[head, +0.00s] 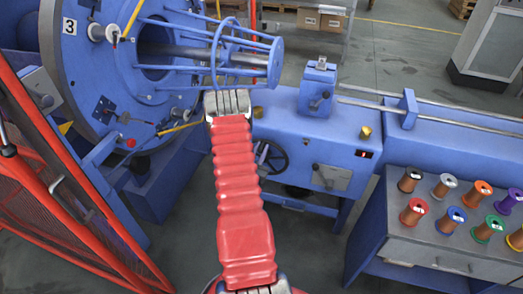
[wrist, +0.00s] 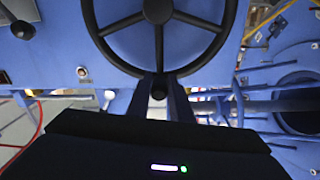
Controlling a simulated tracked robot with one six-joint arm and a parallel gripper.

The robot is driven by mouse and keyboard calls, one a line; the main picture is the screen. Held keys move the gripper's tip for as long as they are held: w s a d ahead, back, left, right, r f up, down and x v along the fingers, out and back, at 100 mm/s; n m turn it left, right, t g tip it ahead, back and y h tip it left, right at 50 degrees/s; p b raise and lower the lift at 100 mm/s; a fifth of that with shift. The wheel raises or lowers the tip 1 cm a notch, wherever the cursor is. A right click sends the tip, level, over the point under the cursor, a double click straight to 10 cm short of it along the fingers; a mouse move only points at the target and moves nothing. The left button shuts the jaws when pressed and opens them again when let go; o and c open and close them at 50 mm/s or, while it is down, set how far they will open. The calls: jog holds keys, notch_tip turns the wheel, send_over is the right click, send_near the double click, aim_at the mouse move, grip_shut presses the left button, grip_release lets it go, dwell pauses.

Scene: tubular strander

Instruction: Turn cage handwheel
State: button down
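The black cage handwheel (wrist: 158,14) fills the top of the wrist view, with its hub, spokes and the lower part of its rim showing. In the head view the handwheel (head: 277,158) is on the blue machine front, its left side hidden by my red arm. My gripper (wrist: 160,82) has two dark fingers reaching up to the near rim. A dark round knob (wrist: 158,90) shows between the fingers at the rim. The fingers stand apart, but I cannot tell whether they press on it. In the head view my gripper is hidden behind my arm.
The blue strander cage (head: 150,60) stands at the upper left, with an orange mesh guard (head: 75,200) beside it. A grey bench (head: 420,250) with several coloured spools stands at the right. Open grey floor (head: 400,60) lies behind.

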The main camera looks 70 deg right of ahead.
jog(key=c, duration=1.8)
grip_release()
jog(key=shift+w+a+t, duration=0.1)
jog(key=shift+w+t, duration=0.2)
jog(key=shift+w, duration=0.7)
jog(key=shift+o, duration=0.9)
jog(key=shift+s, duration=0.1)
jog(key=shift+r, duration=0.1)
jog(key=s+a, duration=0.2)
jog(key=a, duration=1.3)
jog(key=shift+a, duration=0.4)
jog(key=s+a, duration=0.1)
jog(key=a, duration=1.2)
jog(key=shift+s+a, duration=0.35)
